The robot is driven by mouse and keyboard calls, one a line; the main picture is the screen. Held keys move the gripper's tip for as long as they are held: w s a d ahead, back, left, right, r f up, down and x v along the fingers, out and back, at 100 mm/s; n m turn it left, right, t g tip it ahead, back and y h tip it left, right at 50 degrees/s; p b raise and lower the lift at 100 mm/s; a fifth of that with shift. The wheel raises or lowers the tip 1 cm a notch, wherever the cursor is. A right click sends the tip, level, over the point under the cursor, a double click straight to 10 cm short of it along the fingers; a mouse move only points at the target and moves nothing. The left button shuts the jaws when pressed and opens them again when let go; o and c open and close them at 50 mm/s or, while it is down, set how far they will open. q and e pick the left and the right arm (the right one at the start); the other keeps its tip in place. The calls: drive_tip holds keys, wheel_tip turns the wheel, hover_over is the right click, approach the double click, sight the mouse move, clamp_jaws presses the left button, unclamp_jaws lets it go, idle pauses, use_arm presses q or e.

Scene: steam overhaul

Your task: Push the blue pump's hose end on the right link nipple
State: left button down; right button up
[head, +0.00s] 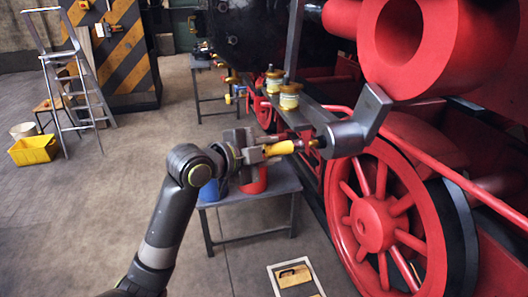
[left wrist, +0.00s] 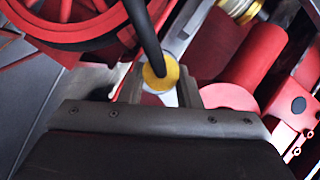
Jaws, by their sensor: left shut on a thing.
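My left gripper (head: 262,151) is shut on a yellow hose end (head: 279,148), also in the left wrist view as a yellow collar (left wrist: 160,75) with a black hose (left wrist: 143,30) running up from it. The hose end points right, at the grey link part (head: 346,138) of the locomotive. A small red and brass piece (head: 305,145) lies between them, close to the link. I cannot make out the nipple or tell whether the hose end touches it. A blue thing (head: 208,191), perhaps the pump, is partly hidden behind my left arm. My right gripper is not in view.
A red can (head: 254,181) stands on the grey bench (head: 283,183) under my gripper. A red wheel (head: 372,222) and a large red ring (head: 450,45) crowd the right. Brass cups (head: 289,98) stand behind. Floor on the left is clear up to a yellow crate (head: 33,151) and ladder (head: 85,92).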

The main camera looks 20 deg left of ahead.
sight(283, 149)
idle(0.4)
use_arm(q)
drive_tip(key=shift+w+d, duration=0.1)
drive_tip(key=shift+d, duration=0.15)
drive_tip(key=shift+w+d+b, duration=0.35)
drive_tip(key=shift+w+d, duration=0.25)
drive_tip(key=shift+d, duration=0.2)
drive_tip(key=shift+d+r, duration=0.1)
drive_tip(key=shift+d, duration=0.05)
drive_tip(key=shift+w+d, duration=0.25)
drive_tip(key=c, duration=1.5)
unclamp_jaws()
drive_tip(key=o, duration=0.5)
drive_tip(key=shift+d, duration=0.15)
drive_tip(key=shift+o, duration=0.2)
